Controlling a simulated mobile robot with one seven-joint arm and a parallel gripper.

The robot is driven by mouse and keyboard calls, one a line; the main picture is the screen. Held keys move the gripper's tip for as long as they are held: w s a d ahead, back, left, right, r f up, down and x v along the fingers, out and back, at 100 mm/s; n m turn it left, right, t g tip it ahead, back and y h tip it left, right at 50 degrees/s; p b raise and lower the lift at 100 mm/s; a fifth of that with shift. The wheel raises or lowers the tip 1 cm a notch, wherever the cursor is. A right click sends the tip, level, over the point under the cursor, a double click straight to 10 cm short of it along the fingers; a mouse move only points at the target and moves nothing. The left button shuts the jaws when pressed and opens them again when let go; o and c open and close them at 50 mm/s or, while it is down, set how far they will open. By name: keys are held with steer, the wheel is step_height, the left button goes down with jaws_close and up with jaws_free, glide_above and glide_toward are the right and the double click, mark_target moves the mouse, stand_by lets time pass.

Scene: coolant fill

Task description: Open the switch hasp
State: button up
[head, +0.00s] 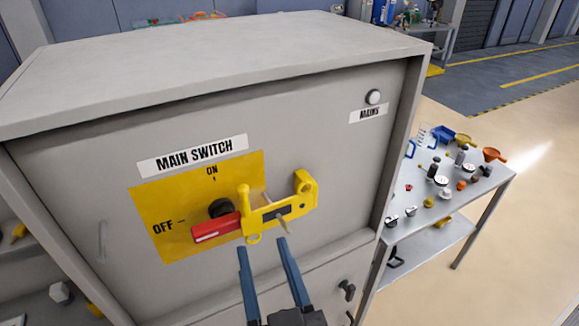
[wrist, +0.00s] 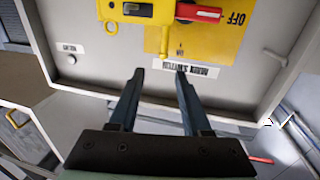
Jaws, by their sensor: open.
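The yellow switch hasp (head: 296,208) sits on the front of the grey cabinet, at the right end of the red switch handle (head: 215,228). The red handle lies nearly level, towards the OFF mark. A thin pointed metal piece (head: 282,222) shows at the hasp. I cannot tell whether the hasp is latched. My gripper (head: 262,245) is open and empty, with its fingertips just below the hasp in the head view. In the wrist view, which is upside down, the hasp (wrist: 120,40) and the red handle (wrist: 197,13) show beyond my open gripper (wrist: 160,71).
The grey cabinet (head: 70,170) has a yellow switch plate (head: 165,215), a white MAINS lamp (head: 373,97) and a dark knob (head: 347,290) lower down. A side table (head: 425,245) with funnels, caps and gauges stands on the right. Open floor lies beyond it.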

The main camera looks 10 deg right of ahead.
mark_target(244, 196)
steer(key=w+b, duration=0.1)
steer(key=w, duration=0.2)
steer(key=w+a+b, duration=0.1)
steer(key=w, duration=0.3)
steer(key=w+a+b, duration=0.1)
steer(key=w, duration=0.3)
steer(key=shift+w+r+b, duration=0.1)
steer(key=shift+w+b, duration=0.15)
steer(key=shift+b, duration=0.05)
steer(key=shift+w+a, duration=0.15)
steer(key=shift+w, duration=0.5)
jaws_close()
stand_by(0.8)
